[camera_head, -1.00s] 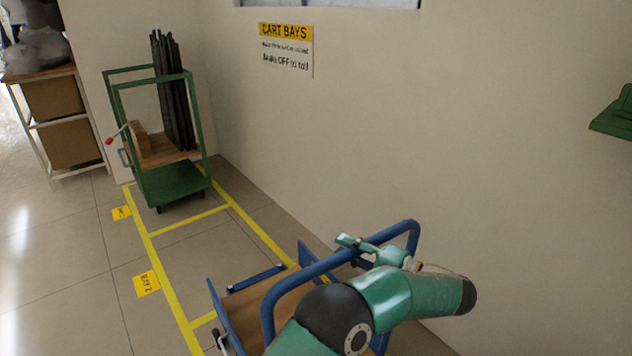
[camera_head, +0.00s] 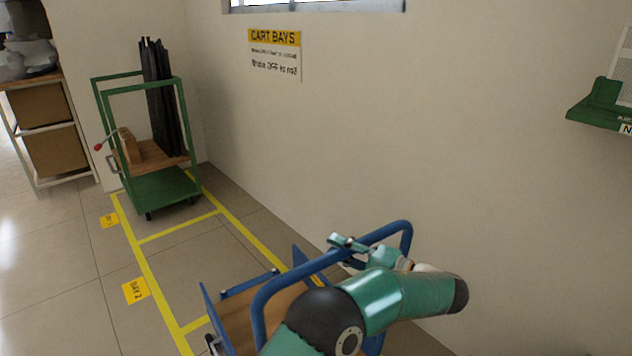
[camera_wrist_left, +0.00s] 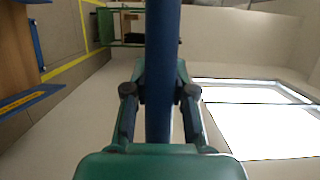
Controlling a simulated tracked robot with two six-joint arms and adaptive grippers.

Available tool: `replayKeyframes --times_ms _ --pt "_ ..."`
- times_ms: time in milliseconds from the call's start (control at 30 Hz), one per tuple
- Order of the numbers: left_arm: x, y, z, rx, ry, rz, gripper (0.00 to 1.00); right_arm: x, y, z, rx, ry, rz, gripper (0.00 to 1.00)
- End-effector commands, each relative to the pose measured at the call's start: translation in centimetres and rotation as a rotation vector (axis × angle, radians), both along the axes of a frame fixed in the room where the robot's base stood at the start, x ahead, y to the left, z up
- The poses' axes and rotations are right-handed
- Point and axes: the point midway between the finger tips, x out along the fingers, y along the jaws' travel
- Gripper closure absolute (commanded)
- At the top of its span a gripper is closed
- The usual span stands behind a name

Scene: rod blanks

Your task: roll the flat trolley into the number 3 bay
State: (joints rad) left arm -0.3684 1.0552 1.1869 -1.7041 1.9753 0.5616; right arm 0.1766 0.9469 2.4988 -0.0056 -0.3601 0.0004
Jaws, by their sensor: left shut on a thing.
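The flat trolley has a wooden deck (camera_head: 240,316), blue end pieces and a blue tubular push handle (camera_head: 262,312). It stands at the lower middle of the head view, partly hidden by my left arm. My left gripper (camera_head: 350,243) is shut on the top bar of that handle. In the left wrist view the blue bar (camera_wrist_left: 161,60) runs between the two fingers. Yellow floor lines (camera_head: 180,236) mark the bays along the wall. A "BAY 2" label (camera_head: 135,290) lies left of them. No number 3 label shows. My right gripper is out of view.
A green cart (camera_head: 165,187) with dark upright rods stands in the far bay. A shelf with boxes (camera_head: 55,150) is at the far left. A wall sign (camera_head: 274,53) reads "CART BAYS". A green bracket (camera_head: 600,114) juts out at right. The floor on the left is clear.

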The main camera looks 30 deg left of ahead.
Motion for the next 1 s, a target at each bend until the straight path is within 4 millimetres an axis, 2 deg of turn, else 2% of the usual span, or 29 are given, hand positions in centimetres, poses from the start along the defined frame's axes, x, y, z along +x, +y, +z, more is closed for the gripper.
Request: replayKeyframes --times_ms 233,267,467,1000 --pt "0.00 0.25 0.28 0.003 -0.007 0.005 1.00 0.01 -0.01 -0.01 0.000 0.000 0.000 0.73" --pt "-0.01 0.26 0.26 0.003 -0.007 0.006 0.74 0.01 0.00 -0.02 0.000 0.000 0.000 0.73" --pt "0.02 0.24 0.03 0.002 -0.003 0.004 0.42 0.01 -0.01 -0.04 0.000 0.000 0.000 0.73" --pt "0.04 -0.02 -0.17 0.001 0.002 0.003 0.42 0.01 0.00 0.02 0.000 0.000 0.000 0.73"
